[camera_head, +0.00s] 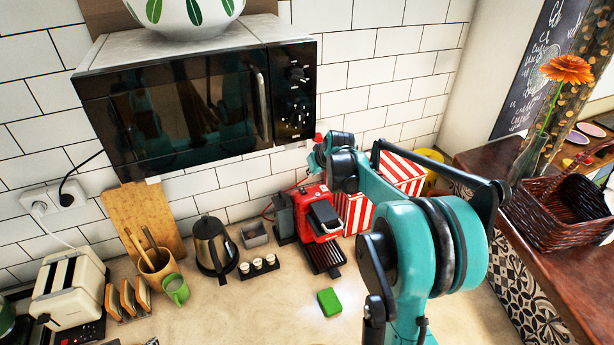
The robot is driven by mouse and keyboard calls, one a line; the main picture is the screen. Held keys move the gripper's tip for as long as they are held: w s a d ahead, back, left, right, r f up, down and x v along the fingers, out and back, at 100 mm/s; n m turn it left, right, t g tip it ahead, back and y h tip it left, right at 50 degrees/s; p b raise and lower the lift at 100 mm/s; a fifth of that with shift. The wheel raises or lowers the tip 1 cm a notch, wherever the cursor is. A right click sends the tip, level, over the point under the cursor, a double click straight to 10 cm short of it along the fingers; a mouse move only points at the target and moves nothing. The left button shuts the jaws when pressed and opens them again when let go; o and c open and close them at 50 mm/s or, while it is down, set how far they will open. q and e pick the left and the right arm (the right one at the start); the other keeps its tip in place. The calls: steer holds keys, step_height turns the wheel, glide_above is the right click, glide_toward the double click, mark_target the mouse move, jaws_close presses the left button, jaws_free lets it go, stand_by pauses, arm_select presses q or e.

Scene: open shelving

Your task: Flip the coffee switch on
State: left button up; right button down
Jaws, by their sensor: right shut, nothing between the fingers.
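The red coffee machine (309,205) stands on the counter against the tiled wall, with a dark drip tray (325,260) at its front. Its switch is too small to make out or is hidden. My right arm reaches in from the lower right. My right gripper (318,158) is just above and behind the top of the coffee machine, shut and empty. Its fingertips are small and partly hidden by the wrist, so I cannot tell whether they touch the machine. My left gripper is not in view.
A microwave (175,110) hangs above the machine. A red-and-white striped box (357,210) is close on its right. A kettle (211,245) and cup rack (258,266) are left. A green sponge (329,301) lies in front, with bare counter around it.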

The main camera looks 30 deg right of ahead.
stand_by(0.3)
glide_above(304, 193)
steer(key=f, duration=0.4)
steer(key=s+f, duration=0.1)
steer(key=f, duration=0.2)
steer(key=shift+f, duration=0.1)
step_height(304, 193, down, 4)
steer(key=shift+w+d+r, duration=0.1)
steer(key=shift+r, duration=0.1)
steer(key=shift+f, duration=0.5)
steer(key=shift+s+f+b, duration=0.3)
steer(key=shift+f+b, duration=0.35)
steer(key=shift+b, duration=0.2)
steer(key=shift+r, duration=0.35)
